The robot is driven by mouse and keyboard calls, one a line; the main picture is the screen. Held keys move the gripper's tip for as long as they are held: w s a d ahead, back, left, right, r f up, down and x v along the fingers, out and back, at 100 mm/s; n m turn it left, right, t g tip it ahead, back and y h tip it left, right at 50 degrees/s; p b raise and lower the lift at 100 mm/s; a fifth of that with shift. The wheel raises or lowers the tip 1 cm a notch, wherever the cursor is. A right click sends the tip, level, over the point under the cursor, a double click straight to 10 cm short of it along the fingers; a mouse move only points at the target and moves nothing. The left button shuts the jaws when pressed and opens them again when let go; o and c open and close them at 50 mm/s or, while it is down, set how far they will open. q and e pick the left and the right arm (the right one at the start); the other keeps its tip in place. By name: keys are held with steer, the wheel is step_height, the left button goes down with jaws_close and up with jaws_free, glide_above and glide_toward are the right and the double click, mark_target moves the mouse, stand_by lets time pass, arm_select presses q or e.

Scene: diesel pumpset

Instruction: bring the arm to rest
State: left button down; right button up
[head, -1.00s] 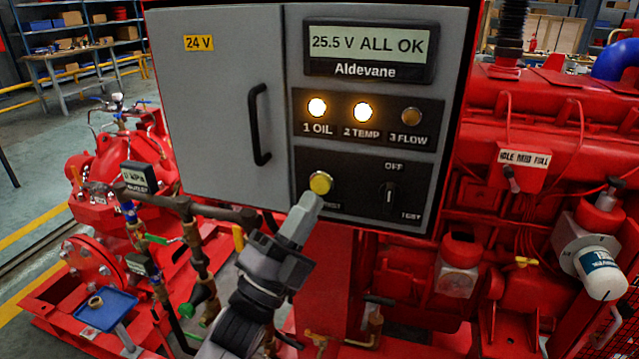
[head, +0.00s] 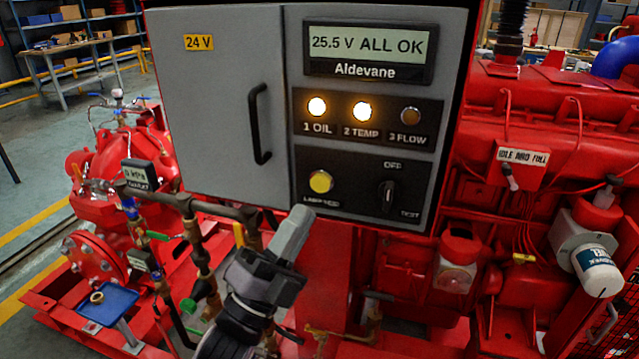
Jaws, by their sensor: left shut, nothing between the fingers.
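My left gripper (head: 300,222) is shut and empty, in front of the lower edge of the grey control panel. Its fingertips are below and left of the round yellow button (head: 321,182), apart from it in the picture. The control panel (head: 215,120) has a display (head: 367,42) reading "25.5 V ALL OK". Lamps 1 OIL (head: 317,107) and 2 TEMP (head: 362,111) are lit, and lamp 3 FLOW (head: 410,116) is dark. A black rotary switch (head: 388,197) sits between OFF and TEST labels. My right gripper is out of view.
Red pump pipework with valves (head: 200,250) stands close to the left of my arm. A blue tray (head: 107,304) holds a small ring at lower left. The red engine (head: 560,110) with a white filter (head: 598,271) fills the right. Open floor lies at far left.

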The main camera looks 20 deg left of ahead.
arm_select(q)
steer(key=s+a+f+n+g+y, duration=0.1)
steer(key=a+f+n+g+y, duration=0.25)
steer(key=f, duration=0.55)
steer(key=s+f+n+g+y, duration=0.15)
steer(key=f+n+y, duration=0.25)
steer(key=f+n, duration=0.4)
steer(key=s+a+f+n+g, duration=0.1)
steer(key=s+f+n+g, duration=0.2)
steer(key=s+f, duration=0.3)
steer(key=s+a+f+n+g+y, duration=0.1)
steer(key=s+f+n+g, duration=0.2)
steer(key=f, duration=0.9)
steer(key=s+g, duration=0.2)
steer(key=s, duration=0.2)
steer(key=shift+a+f+n, duration=0.2)
steer(key=shift+a+n, duration=0.15)
steer(key=shift+a, duration=0.05)
